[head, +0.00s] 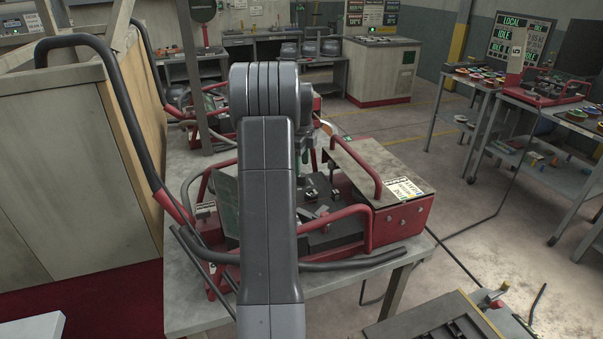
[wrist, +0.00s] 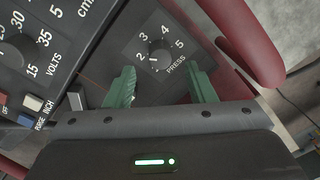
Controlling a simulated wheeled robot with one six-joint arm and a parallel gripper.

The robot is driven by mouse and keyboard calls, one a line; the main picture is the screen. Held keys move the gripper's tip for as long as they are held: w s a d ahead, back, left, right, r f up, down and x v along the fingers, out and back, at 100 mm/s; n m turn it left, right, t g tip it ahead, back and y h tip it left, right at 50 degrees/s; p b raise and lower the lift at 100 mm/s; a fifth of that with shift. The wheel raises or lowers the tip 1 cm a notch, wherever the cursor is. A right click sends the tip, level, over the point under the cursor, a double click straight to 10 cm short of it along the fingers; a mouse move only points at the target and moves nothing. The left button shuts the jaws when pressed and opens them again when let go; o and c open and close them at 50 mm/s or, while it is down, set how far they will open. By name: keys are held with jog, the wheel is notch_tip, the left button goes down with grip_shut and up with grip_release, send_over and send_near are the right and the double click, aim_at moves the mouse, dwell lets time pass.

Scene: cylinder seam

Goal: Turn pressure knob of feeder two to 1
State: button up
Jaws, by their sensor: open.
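The pressure knob (wrist: 160,54) is a small dark round knob on a dark panel marked PRESS, with numbers 2 to 5 readable around it. Its pale mark appears to point left, near the 2; the 1 is not clearly readable. My gripper (wrist: 164,72) is open, its two green fingers on either side of the knob's near side, with nothing between them. I cannot tell whether they touch the panel. In the head view, the red-framed feeder (head: 405,217) stands on the grey table, and my arm hides much of it. No feeder number is clearly readable.
In the wrist view, a VOLTS dial (wrist: 18,52) and small switches (wrist: 32,102) are at the left. A thick red bar (wrist: 245,35) runs close at the right. In the head view, red handles (head: 352,167) and a black hose (head: 365,260) surround the feeder.

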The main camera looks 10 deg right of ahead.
jog(key=shift+w+f+p, duration=0.1)
jog(key=shift+f+p, duration=0.3)
jog(key=shift+f, duration=2.15)
jog(key=c, duration=1)
